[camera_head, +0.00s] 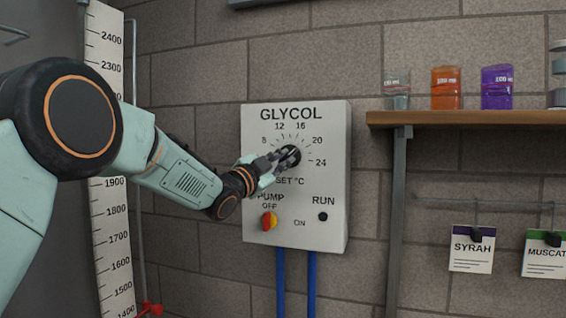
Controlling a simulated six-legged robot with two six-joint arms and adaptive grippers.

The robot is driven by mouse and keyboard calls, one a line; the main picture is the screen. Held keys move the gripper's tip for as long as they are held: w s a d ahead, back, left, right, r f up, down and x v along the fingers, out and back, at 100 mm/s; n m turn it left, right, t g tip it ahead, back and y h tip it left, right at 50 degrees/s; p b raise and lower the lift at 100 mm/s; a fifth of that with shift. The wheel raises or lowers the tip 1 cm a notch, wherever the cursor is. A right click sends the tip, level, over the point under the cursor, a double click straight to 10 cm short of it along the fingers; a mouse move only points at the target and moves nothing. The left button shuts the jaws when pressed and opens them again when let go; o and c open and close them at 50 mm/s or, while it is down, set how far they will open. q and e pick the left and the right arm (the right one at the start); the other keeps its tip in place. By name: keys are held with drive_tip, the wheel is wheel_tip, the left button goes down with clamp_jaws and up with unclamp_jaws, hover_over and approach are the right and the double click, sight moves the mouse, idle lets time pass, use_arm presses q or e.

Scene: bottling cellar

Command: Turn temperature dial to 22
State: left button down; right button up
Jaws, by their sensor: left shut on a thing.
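The white GLYCOL control box (328,180) is on the block wall at the middle of the head view. Its black temperature dial (291,155) sits under a scale marked 8, 12, 16, 20 and 24. My left gripper (279,159) reaches in from the left and is shut on the dial, covering its left part. The dial's pointer direction cannot be read clearly. My right gripper is not in view.
A wooden shelf (470,118) with beakers stands at the right. A tall measuring scale (115,240) is at the left.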

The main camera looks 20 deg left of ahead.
use_arm(q)
drive_tip(key=m+g, duration=0.1)
drive_tip(key=m, duration=0.2)
drive_tip(key=shift+a+h+p, duration=0.1)
drive_tip(key=shift+h+p, duration=0.2)
drive_tip(key=shift+p, duration=0.05)
drive_tip(key=shift+m+g+p, duration=0.6)
drive_tip(key=shift+m+g, duration=0.2)
drive_tip(key=shift+m, duration=1)
drive_tip(key=c, duration=1.4)
unclamp_jaws()
drive_tip(key=shift+r, duration=0.15)
drive_tip(key=shift+s, duration=0.1)
drive_tip(key=v, duration=1.2)
drive_tip(key=shift+a, duration=0.1)
